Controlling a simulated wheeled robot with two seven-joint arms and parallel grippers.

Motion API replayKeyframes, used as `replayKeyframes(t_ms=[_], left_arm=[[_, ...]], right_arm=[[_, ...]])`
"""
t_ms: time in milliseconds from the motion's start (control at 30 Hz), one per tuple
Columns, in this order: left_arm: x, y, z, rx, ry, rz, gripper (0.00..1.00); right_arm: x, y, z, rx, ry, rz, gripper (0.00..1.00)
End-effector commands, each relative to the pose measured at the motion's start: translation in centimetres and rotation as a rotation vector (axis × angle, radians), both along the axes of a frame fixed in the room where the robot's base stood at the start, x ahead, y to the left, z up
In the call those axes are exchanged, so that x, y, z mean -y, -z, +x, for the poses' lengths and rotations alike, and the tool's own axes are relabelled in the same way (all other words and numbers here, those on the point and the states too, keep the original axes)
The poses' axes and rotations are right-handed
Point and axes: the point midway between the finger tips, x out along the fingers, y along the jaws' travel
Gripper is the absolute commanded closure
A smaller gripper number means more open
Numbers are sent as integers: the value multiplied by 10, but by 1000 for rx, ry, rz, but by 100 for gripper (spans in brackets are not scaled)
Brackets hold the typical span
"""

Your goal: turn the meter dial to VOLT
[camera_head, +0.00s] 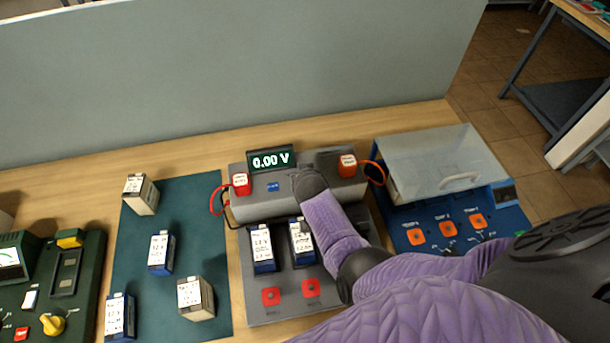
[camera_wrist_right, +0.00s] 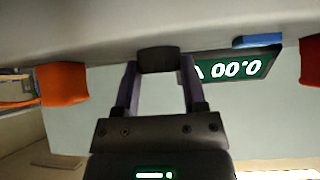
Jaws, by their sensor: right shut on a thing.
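The meter is a grey console (camera_head: 290,205) with a lit display (camera_head: 270,160) reading 0.00 V. The display also shows upside down in the right wrist view (camera_wrist_right: 235,67). My right gripper (camera_wrist_right: 159,64) reaches the console from the lower right. Its two fingers are shut on a dark block-like knob (camera_wrist_right: 159,58), which appears to be the meter dial. In the head view my right wrist covers the knob and fingertips. Any dial pointer or position marks are hidden, so I cannot tell its setting. My left gripper is not in view.
A red block (camera_head: 240,183) and an orange block (camera_head: 347,164) with cables flank the display. Two blue batteries (camera_head: 262,249) sit in front. Left is a green mat (camera_head: 185,235) with several batteries. Right is a blue unit (camera_head: 428,236) with a clear lid (camera_head: 430,160).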

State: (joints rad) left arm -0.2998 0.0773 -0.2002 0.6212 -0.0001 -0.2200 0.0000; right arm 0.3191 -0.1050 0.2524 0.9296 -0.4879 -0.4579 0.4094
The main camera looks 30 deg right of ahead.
Motion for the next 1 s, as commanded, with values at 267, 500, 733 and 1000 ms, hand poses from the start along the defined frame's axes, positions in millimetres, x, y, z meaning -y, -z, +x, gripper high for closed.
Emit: replayKeyframes(t_ms=[267, 500, 733, 1000], left_arm=[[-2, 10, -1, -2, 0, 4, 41], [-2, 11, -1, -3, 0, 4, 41], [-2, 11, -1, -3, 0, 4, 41], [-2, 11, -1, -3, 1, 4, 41]], right_arm=[[-2, 2, 0, -2, 77, 1, 100], [-1, 0, 0, -2, 94, -2, 100], [0, 0, 0, -2, 93, -2, 100], [0, 0, 0, -1, 93, -2, 11]])
